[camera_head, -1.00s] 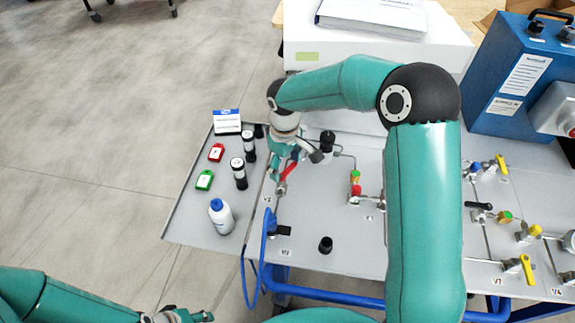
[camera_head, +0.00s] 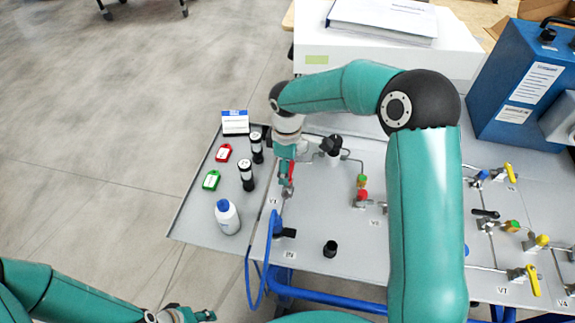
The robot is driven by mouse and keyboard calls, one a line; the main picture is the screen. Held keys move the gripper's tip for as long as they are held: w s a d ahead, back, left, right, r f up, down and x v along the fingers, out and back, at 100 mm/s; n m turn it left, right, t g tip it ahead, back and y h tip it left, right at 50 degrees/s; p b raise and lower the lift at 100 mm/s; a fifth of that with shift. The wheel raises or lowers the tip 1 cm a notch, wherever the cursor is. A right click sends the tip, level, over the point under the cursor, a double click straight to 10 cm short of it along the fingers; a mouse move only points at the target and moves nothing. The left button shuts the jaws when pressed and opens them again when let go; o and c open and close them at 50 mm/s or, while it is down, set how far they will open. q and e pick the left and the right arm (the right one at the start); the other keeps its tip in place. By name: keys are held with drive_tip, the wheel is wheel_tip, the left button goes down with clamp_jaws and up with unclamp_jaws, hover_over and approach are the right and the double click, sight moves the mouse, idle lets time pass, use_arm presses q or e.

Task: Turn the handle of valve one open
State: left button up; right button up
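Valve one, with label V1 (camera_head: 273,201) beside it, is at the left part of the grey panel. Its red handle (camera_head: 291,172) shows only as a narrow strip, pointing away towards the panel's back; the rest is hidden by my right gripper. My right gripper (camera_head: 287,187) points down at the handle, touching it or very close. Whether its fingers are closed around the handle is not clear. My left gripper (camera_head: 196,316) is low at the bottom edge, far from the valve, and its finger opening cannot be made out.
A white bottle with a blue cap (camera_head: 228,216), black cylinders (camera_head: 246,175), a red tag (camera_head: 223,153) and a green tag (camera_head: 211,181) stand left of the valve. A black fitting (camera_head: 331,146) and a black knob (camera_head: 330,249) are nearby. A blue case (camera_head: 520,95) stands at right.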

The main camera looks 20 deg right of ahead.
drive_tip(key=shift+w+r, duration=0.1)
drive_tip(key=o, duration=1.2)
drive_tip(key=shift+c, duration=0.2)
wheel_tip(320, 180, up, 12)
